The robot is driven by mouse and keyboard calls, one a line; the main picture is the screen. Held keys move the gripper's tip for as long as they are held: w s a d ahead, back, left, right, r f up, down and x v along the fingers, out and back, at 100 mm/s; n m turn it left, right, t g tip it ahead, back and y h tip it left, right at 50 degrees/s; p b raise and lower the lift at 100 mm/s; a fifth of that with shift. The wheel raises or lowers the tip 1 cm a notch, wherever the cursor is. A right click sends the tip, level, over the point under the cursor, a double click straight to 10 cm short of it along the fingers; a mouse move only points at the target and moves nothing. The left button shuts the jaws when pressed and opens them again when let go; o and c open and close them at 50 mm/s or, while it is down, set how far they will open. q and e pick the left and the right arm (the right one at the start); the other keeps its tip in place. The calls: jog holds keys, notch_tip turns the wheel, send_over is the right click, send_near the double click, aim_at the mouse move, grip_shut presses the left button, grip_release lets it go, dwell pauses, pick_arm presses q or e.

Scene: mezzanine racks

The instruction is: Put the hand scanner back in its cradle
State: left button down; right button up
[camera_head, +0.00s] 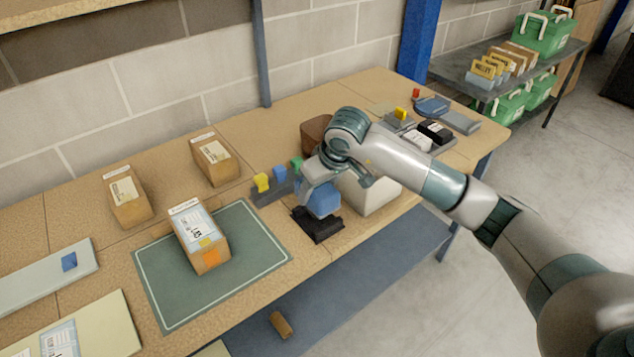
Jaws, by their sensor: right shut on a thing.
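My right gripper (321,187) reaches in from the right and points down over the middle of the bench. It is shut on a blue thing, which looks like the hand scanner (323,203). The scanner is right above a black block that looks like the cradle (318,230). From this angle I cannot tell whether the scanner touches the cradle or is seated in it. The gripper hides the scanner's upper part. My left gripper is not in view.
A white box (368,196) stands close to the right of the gripper, and a rack with coloured pieces (272,186) close to the left. A labelled carton (201,241) sits on a green mat (245,255). Black and white items (436,132) lie at the bench's right end.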

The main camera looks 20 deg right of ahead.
jog(key=shift+f, duration=0.85)
jog(key=shift+f+b, duration=0.15)
jog(key=shift+b, duration=0.55)
jog(key=shift+f+b, duration=1.2)
jog(key=shift+b, duration=0.15)
dwell(0.5)
jog(key=o, duration=1.3)
jog(key=shift+o, duration=0.2)
jog(key=shift+s, duration=0.1)
